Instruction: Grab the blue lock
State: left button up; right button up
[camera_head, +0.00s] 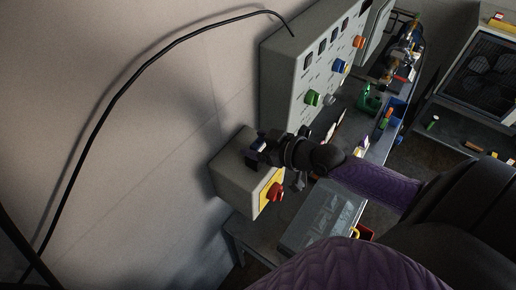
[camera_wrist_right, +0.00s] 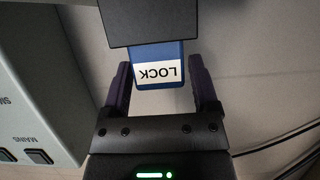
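The blue lock (camera_wrist_right: 160,56), with a white label reading LOCK upside down, hangs from a dark block (camera_wrist_right: 155,20) in the right wrist view. My right gripper (camera_wrist_right: 160,75) has one purple finger on each side of the lock. The fingers are open, and a gap shows between them and the lock. In the head view, my right gripper (camera_head: 258,153) is at the top of a grey wall box (camera_head: 236,172) with a yellow plate and red knob (camera_head: 275,192). There the hand largely hides the lock. My left gripper is not in view.
A large grey control panel (camera_head: 285,85) with coloured knobs stands just beyond the box. A bench (camera_head: 250,238) carrying a clear-lidded case (camera_head: 325,215) is below. A black cable (camera_head: 110,105) runs along the wall on the left.

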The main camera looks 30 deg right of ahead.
grip_shut()
jog(key=shift+r, duration=0.15)
